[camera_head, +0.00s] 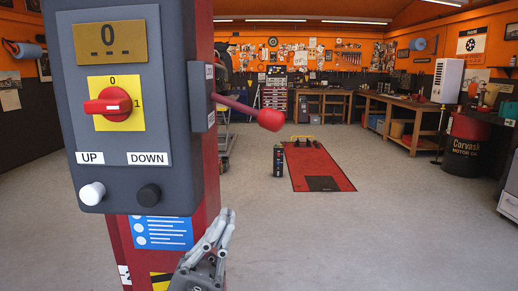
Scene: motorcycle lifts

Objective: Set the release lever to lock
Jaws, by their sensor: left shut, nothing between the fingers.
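The release lever (250,110) is a red rod with a round red knob on the right side of a grey control box (178,165). It points right and slightly down from a small side plate (202,97) whose labels are too small to read. My left gripper (228,214) is shut and empty. It is in front of the red column, below the box and below and left of the lever's knob, apart from it. My right gripper is not in view.
The box front has a red rotary switch (108,106), a white UP button (92,193) and a black DOWN button (149,195). A red lift platform (318,168) lies on the floor farther back.

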